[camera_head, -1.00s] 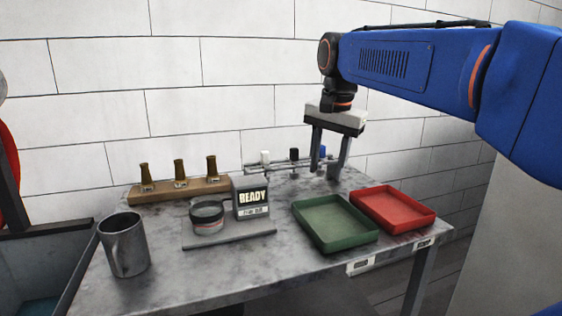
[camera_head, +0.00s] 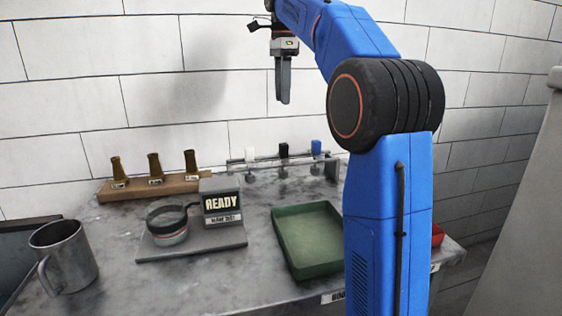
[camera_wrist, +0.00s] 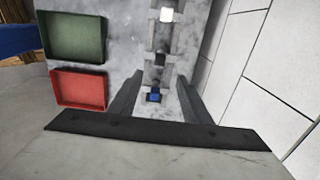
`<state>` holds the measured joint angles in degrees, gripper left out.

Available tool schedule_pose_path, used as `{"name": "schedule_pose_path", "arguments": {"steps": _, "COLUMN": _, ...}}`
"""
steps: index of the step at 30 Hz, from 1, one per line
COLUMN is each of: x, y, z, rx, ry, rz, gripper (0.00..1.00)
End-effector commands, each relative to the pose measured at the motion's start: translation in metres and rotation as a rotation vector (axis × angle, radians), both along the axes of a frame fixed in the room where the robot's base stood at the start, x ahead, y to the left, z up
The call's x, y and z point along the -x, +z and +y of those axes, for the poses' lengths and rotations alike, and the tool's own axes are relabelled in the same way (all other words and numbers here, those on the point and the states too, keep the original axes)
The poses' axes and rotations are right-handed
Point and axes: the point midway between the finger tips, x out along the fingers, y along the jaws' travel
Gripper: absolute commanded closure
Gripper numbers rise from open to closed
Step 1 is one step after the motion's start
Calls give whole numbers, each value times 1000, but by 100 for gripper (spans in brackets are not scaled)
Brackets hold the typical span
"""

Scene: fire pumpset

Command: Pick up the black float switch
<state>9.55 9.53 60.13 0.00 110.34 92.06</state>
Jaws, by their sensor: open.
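The black float switch (camera_head: 283,150) sits in the middle of a grey rack (camera_head: 237,163) at the table's back. A white float switch (camera_head: 249,153) is to its left and a blue one (camera_head: 316,147) to its right. My gripper (camera_head: 284,101) is open and empty, fingers down, well above the rack in the head view. In the wrist view, my open jaws (camera_wrist: 160,76) spread to either side of the rack's line. There the black switch (camera_wrist: 160,59) shows just beyond the fingertips and the blue switch (camera_wrist: 154,96) between the fingers.
A green tray (camera_head: 310,265) stands in front of the rack; a red tray (camera_wrist: 78,90) is beside it, mostly behind my arm in the head view. A READY display (camera_head: 221,204), metal mug (camera_head: 70,262) and wooden block (camera_head: 120,193) with brass nozzles stand left. A wall is behind.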

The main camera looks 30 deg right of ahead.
Motion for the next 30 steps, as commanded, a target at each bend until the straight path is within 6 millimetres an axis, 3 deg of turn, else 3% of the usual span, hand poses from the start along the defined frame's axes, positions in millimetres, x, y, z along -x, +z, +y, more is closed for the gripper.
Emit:
{"name": "schedule_pose_path", "arguments": {"steps": 18, "x": 1, "y": -100, "z": 0, "rx": 0, "ry": 2, "rz": 2, "gripper": 56}}
{"name": "schedule_pose_path", "arguments": {"steps": 30, "x": 0, "y": -131, "z": -2, "rx": 0, "ry": 2, "rz": 1, "gripper": 56}}
